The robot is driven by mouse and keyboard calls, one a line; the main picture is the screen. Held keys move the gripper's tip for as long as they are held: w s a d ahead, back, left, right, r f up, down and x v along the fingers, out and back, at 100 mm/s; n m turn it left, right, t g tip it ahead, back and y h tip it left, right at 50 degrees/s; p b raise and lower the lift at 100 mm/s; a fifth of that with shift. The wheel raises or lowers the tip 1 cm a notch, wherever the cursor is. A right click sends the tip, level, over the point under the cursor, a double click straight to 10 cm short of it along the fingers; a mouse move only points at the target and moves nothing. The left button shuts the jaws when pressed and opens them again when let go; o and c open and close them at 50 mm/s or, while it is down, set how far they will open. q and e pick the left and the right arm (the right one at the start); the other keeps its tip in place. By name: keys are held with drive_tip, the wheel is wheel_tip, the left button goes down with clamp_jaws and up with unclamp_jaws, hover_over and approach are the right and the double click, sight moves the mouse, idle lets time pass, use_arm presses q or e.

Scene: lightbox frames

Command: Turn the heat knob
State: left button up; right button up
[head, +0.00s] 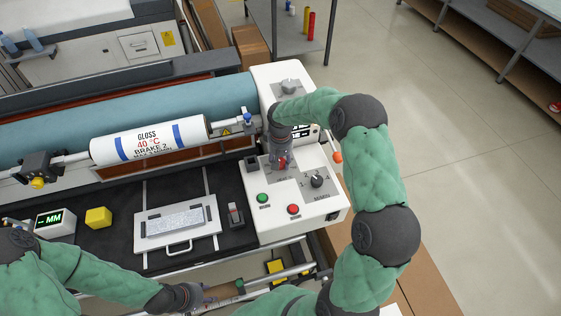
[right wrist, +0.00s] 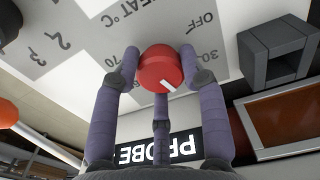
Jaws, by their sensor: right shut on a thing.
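The red heat knob (right wrist: 158,66) sits on the white control panel, below the printed word HEAT °C. Its white mark points to the lower right in the right wrist view. The labels OFF, 30 and 70 show around it; fingers hide part of the dial. In the head view the knob (head: 282,162) shows only partly under my right gripper (head: 281,156). My right gripper (right wrist: 160,75) is shut on the knob, with fingers on both sides and one below. My left gripper (head: 188,296) is low in the head view, away from the panel; its fingers are unclear.
A roll (head: 150,140) reads GLOSS 40 °C BRAKE 2. The panel also has a black knob (head: 317,180), a green button (head: 262,197), a red button (head: 293,209) and a grey knob (head: 289,86). A tray (head: 150,240) and yellow cube (head: 98,217) lie to the left.

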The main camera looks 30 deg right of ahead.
drive_tip(key=shift+s+f, duration=0.2)
drive_tip(key=shift+s+a+n, duration=0.1)
drive_tip(key=shift+n, duration=0.5)
drive_tip(key=o, duration=1.1)
drive_tip(key=shift+o, duration=0.2)
drive_tip(key=shift+r, duration=0.15)
drive_tip(key=shift+r, duration=0.3)
wheel_tip(320, 180, up, 11)
drive_tip(key=shift+r, duration=0.1)
